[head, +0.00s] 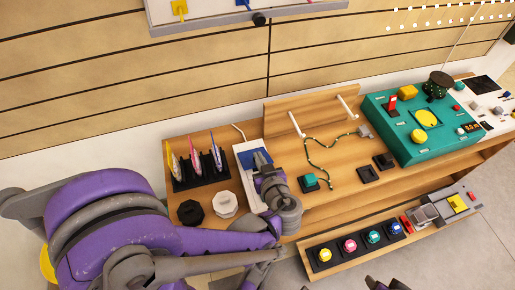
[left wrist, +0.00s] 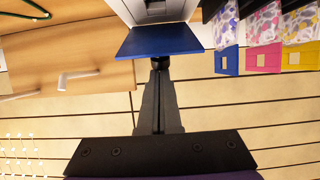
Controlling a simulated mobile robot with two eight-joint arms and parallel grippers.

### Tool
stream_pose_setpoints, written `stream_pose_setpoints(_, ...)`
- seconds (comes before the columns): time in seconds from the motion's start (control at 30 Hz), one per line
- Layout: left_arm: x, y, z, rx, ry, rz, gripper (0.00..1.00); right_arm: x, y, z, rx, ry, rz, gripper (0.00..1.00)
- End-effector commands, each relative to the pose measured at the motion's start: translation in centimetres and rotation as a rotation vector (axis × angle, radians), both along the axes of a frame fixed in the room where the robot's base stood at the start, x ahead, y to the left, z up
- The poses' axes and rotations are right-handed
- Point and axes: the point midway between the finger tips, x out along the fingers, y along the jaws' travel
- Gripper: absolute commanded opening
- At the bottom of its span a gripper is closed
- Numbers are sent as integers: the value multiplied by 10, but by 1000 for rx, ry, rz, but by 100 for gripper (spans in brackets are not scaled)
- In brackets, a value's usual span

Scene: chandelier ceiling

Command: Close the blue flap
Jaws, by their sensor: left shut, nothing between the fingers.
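The blue flap (left wrist: 160,40) shows in the left wrist view as a flat plate sticking out from the edge of a white box (left wrist: 125,8) with a grey recess. It stands open. In the head view the flap (head: 248,158) is partly hidden by my left gripper (head: 262,165). My left gripper is shut and empty. In the left wrist view its fingertips (left wrist: 160,64) are at the flap's near edge; I cannot tell whether they touch it. Only a small dark part of my right arm shows at the head view's bottom edge, without its fingers.
A black rack (head: 195,180) with several coloured-tab pouches stands left of the box. Black and white knobs (head: 224,204) sit in front of it. A wooden panel with two white handles (head: 297,125) and a teal console (head: 415,125) are to the right. The slatted wall is behind.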

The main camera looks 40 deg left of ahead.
Motion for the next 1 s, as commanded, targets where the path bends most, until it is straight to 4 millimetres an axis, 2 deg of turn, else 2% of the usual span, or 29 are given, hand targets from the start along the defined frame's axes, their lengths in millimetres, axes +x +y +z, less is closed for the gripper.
stream_pose_setpoints(0.03, -2, -4, -8, -1, 1, -2, 0, 0, 0, -7, 0, 2, 0, 50)
stream_pose_setpoints(0.5, -16, -22, -54, 0, 1, 0, 0, 4, 0, -44, 0, 15, 0, 50)
stream_pose_setpoints(0.7, -20, -25, -68, -6, 3, -1, 0, 5, 0, -54, 0, 19, 0, 50)
stream_pose_setpoints(1.0, -20, -27, -77, -6, 3, -6, 0, 6, 0, -61, 0, 21, 0, 50)
